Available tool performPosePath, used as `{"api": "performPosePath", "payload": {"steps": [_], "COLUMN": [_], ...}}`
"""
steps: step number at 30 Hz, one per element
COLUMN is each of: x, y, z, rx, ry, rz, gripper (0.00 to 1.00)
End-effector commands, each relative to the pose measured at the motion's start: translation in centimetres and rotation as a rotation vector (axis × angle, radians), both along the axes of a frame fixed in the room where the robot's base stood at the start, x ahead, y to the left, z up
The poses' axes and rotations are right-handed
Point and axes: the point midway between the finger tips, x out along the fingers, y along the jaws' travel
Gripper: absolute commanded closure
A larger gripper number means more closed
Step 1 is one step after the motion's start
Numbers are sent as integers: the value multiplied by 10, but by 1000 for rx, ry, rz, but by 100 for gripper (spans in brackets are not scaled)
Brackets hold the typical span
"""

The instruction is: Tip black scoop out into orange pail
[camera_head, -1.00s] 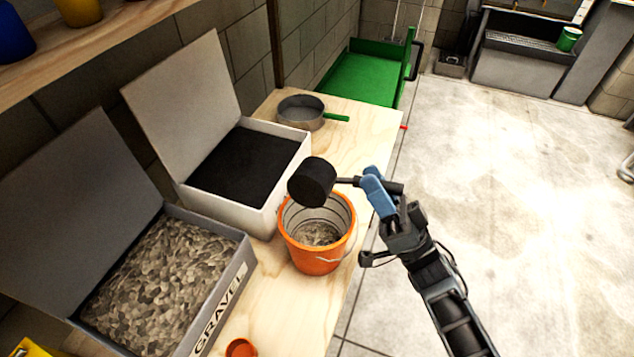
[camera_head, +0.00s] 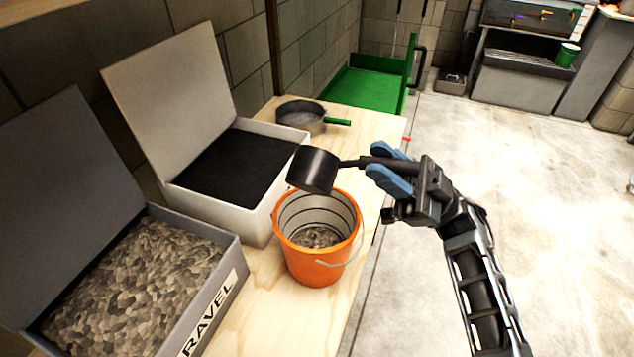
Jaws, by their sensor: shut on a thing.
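The black scoop (camera_head: 313,170) is a small cylinder cup on a thin dark handle. My gripper (camera_head: 388,174), with blue fingers, is shut on the scoop's handle from the right. The cup hangs above the far rim of the orange pail (camera_head: 314,263), a little tilted. Its inside cannot be seen clearly. The pail stands upright on the wooden bench near its right edge, with its wire handle hanging to the right. Grey-brown gravel (camera_head: 317,237) lies in the bottom of the pail.
A grey open box of gravel (camera_head: 228,283) stands at the lower left. A white open box with black material (camera_head: 262,223) stands behind it. A pan with a green handle (camera_head: 302,114) lies at the bench's far end. Open floor lies to the right.

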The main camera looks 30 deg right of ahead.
Motion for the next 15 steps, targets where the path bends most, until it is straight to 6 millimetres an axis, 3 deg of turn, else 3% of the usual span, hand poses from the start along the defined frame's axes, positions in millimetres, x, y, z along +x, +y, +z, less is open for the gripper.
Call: {"api": "performPosePath", "payload": {"steps": [15], "x": [0], "y": [-1], "z": [11], "rx": [-481], "ry": [-339], "rz": [-3], "gripper": [100]}}
